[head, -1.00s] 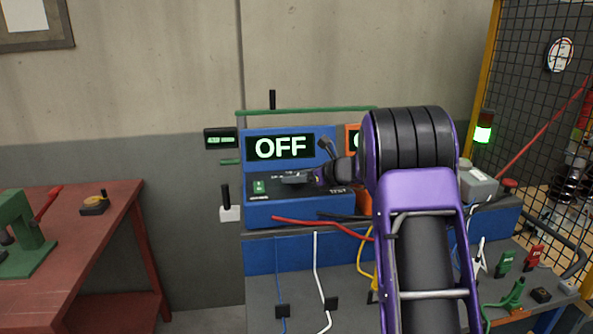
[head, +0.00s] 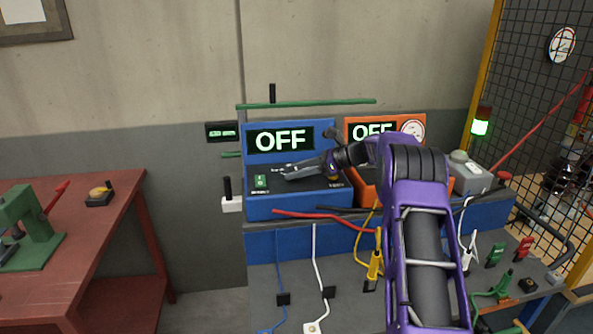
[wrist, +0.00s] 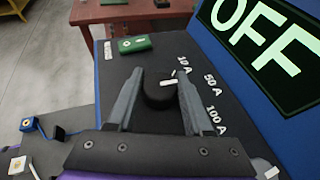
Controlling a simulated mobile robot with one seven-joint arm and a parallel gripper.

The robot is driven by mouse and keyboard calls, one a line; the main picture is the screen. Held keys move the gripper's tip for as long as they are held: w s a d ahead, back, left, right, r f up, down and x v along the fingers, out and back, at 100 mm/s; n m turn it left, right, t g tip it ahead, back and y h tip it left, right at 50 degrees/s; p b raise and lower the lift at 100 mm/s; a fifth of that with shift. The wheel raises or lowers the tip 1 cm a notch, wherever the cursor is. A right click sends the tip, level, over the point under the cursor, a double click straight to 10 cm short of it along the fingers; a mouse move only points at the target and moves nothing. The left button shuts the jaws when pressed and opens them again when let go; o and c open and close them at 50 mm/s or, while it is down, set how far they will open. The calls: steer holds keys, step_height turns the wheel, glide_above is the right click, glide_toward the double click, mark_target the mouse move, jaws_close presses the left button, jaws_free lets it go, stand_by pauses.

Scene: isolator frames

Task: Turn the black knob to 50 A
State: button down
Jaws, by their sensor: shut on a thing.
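The black knob (wrist: 160,95) sits on the dark sloping panel of the blue unit (head: 290,207), whose display (head: 281,140) reads OFF. My gripper (wrist: 158,90) is shut on the knob, one finger on each side of it. A white mark on the knob points toward the 10 A label (wrist: 184,65). The 50 A label (wrist: 213,83) and the 100 A label (wrist: 217,120) lie farther around to the right. In the head view my gripper (head: 300,170) is over this panel and hides the knob.
A green switch (wrist: 134,44) is on the same panel. An orange unit (head: 412,123) with OFF and a dial stands to the right, partly behind my arm. Red and black cables (head: 320,216) lie in front. A red table (head: 100,225) stands at left.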

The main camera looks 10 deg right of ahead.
stand_by(0.3)
steer(key=shift+c, duration=1.5)
jaws_free()
steer(key=v, duration=1.7)
steer(key=shift+d, duration=0.25)
steer(key=shift+s, duration=0.15)
